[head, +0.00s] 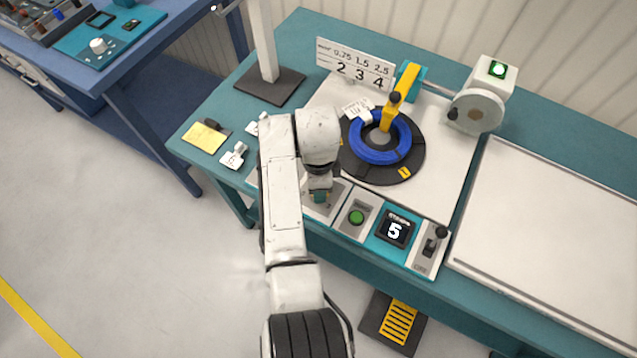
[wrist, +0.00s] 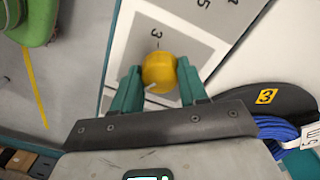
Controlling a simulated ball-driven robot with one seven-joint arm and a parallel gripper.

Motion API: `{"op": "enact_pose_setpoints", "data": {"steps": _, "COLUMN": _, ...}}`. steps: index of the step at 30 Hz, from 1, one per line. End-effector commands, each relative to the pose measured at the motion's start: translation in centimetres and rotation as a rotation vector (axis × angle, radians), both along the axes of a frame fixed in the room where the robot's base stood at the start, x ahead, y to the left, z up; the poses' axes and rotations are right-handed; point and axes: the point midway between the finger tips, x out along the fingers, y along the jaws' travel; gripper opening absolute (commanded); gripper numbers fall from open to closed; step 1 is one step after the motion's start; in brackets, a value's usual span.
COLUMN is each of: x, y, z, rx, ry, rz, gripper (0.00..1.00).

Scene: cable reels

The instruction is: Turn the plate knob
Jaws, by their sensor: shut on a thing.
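The yellow plate knob (wrist: 163,70) sits on a pale panel with a grey patch (wrist: 185,48) in the wrist view. A printed 3 and a tick mark stand just above it. A pale pointer mark on the knob faces the lower left of the picture. My gripper (wrist: 160,76) has its two teal fingers closed on either side of the knob. In the head view my gripper (head: 320,196) is down at the control strip along the bench front. My arm and gripper hide the knob there.
Right of my gripper are a green button (head: 356,217), a display (head: 395,229) reading 5 and a lever switch (head: 432,243). Behind stands a black turntable (head: 402,170) with blue cable (head: 363,153) under a yellow arm (head: 401,95). A number board (head: 355,66) stands behind that.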

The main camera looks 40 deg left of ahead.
Motion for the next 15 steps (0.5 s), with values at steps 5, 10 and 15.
{"op": "enact_pose_setpoints", "data": {"steps": 5, "x": 0.14, "y": 0.04, "z": 0.14, "rx": 0.002, "ry": -0.004, "rz": -0.003, "gripper": 0.13}}
{"op": "enact_pose_setpoints", "data": {"steps": 10, "x": 0.15, "y": 0.03, "z": 0.15, "rx": 0.002, "ry": -0.003, "rz": -0.002, "gripper": 0.13}}
{"op": "enact_pose_setpoints", "data": {"steps": 15, "x": 0.10, "y": 0.02, "z": 0.11, "rx": 0.002, "ry": -0.003, "rz": -0.001, "gripper": 0.59}}
